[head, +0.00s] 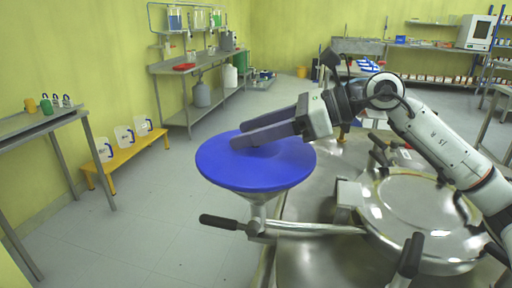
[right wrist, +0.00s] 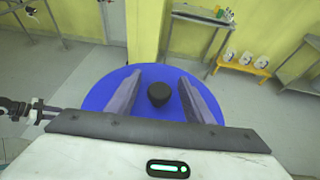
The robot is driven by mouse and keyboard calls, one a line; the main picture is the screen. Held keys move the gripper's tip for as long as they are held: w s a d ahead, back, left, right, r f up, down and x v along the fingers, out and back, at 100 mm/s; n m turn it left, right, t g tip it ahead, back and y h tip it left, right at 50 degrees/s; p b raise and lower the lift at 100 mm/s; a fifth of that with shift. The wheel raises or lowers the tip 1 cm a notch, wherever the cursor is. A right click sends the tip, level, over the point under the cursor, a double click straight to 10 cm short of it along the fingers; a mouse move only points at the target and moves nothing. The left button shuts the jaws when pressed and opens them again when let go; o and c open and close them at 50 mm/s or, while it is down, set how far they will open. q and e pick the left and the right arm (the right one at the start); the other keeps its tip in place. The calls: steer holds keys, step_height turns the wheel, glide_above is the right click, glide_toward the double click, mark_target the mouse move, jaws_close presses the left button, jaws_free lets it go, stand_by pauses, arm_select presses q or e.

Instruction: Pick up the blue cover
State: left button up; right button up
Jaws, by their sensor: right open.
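The blue cover (head: 222,172) is a wide round disc on top of a metal funnel-shaped neck in the head view. In the right wrist view the blue cover (right wrist: 97,99) fills the middle, with a black knob (right wrist: 160,94) at its centre. My right gripper (head: 236,139) comes in from the right, over the cover. In the right wrist view its two fingers (right wrist: 160,98) are open, one on each side of the knob, and apart from it. In the head view the knob is hidden by the fingers. My left gripper is not in view.
A steel vessel with a round lid (head: 425,212) and black-handled levers stands right of the cover. A black-handled lever (head: 222,222) sticks out below the cover. A yellow bench (head: 125,157) and metal shelves (head: 190,68) stand farther back.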

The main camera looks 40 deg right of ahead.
steer(key=x, duration=0.3)
steer(key=shift+f+p, duration=0.1)
steer(key=shift+p, duration=0.3)
jaws_close()
